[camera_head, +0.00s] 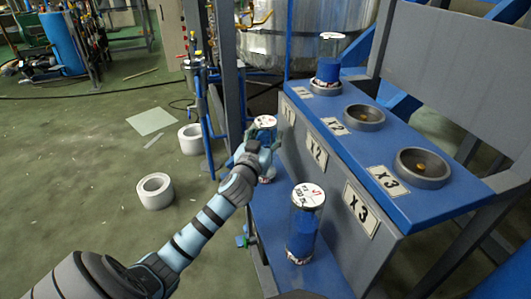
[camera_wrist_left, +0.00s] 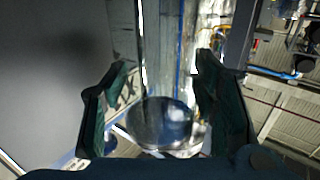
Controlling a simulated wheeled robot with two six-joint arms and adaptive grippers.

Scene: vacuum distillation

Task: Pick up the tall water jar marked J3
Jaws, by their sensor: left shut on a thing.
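My left gripper (camera_head: 264,146) is shut on a clear jar (camera_head: 264,121) with a white-marked lid. The jar stands upright at the far end of the lower blue ledge, and the fingers and wrist hide much of it. In the left wrist view the gripper's dark fingers (camera_wrist_left: 163,112) lie on either side of the jar's round top (camera_wrist_left: 160,122). Its marking cannot be read. A second tall jar (camera_head: 305,225) with blue water and a white label on its lid stands nearer on the ledge; its red mark is too small to read surely. My right gripper is not in view.
A blue-topped bench (camera_head: 375,152) carries labels X1, X2, X3 and round holders. A third jar (camera_head: 328,62) with blue water stands in the X1 holder; the X2 holder (camera_head: 364,117) and X3 holder (camera_head: 423,167) hold no jar. A dark post (camera_head: 228,70) rises close left of my gripper.

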